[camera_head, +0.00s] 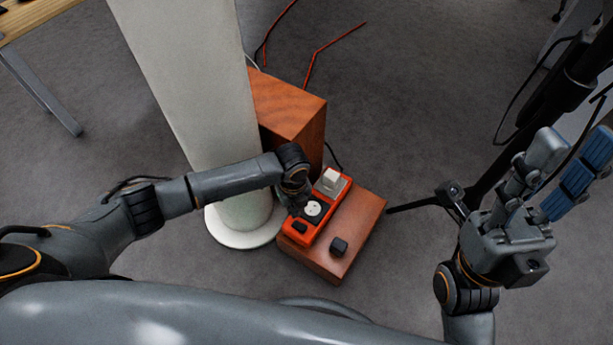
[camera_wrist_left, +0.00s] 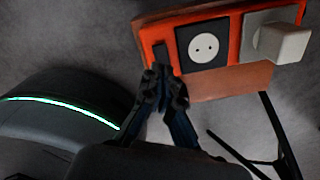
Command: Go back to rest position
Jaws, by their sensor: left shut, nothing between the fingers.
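My left gripper (camera_head: 292,204) is over the left edge of an orange socket strip (camera_head: 302,236) in the head view. In the left wrist view my left gripper (camera_wrist_left: 162,78) has its dark fingertips together, with nothing between them. The tips appear just below the strip (camera_wrist_left: 158,35), near the black-framed white socket (camera_wrist_left: 204,47); whether they touch it is unclear. My right gripper (camera_head: 560,165) is raised at the right, its blue-padded fingers apart and empty.
The strip lies on a reddish wooden block (camera_head: 365,232). A white plug (camera_head: 333,180) sits at its far end and a small black cube (camera_head: 339,246) nearby. A taller wooden box (camera_head: 290,105) and a white column (camera_head: 190,80) stand behind. A black stand (camera_head: 480,175) is beside my right arm.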

